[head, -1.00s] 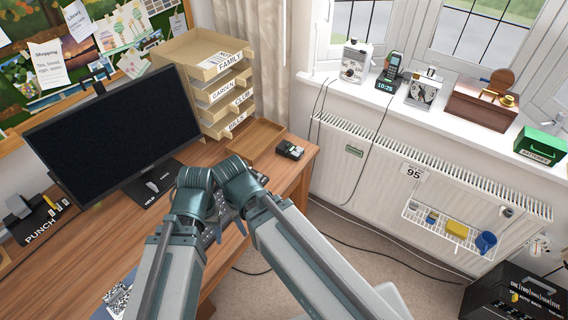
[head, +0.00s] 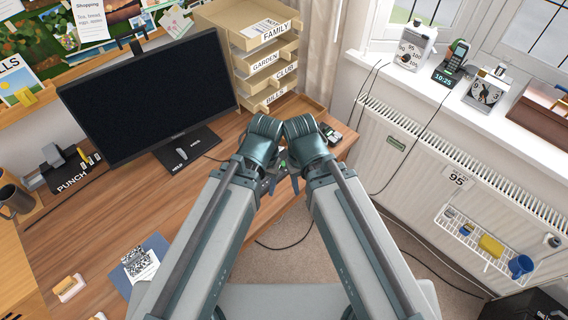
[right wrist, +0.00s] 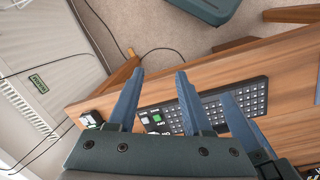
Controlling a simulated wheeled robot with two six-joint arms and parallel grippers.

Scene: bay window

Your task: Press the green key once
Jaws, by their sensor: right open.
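A green key (right wrist: 157,117) shows in the right wrist view, at the end of a dark keyboard (right wrist: 210,106) with pale keys on the wooden desk. White keys lie beside it. My right gripper (right wrist: 157,78) is open and empty, and the green key appears between its two blue fingers; the height gap is unclear. In the head view my left gripper (head: 271,184) and right gripper (head: 295,183) are close together above the desk's front edge. My arms hide most of the keyboard there. Whether the left gripper is open cannot be made out.
A monitor (head: 150,95) stands behind on the desk, with paper trays (head: 262,60) to its right. A small device (head: 331,134) sits near the desk's right edge, beside a radiator (head: 420,150). A cordless phone (head: 452,60) stands on the sill.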

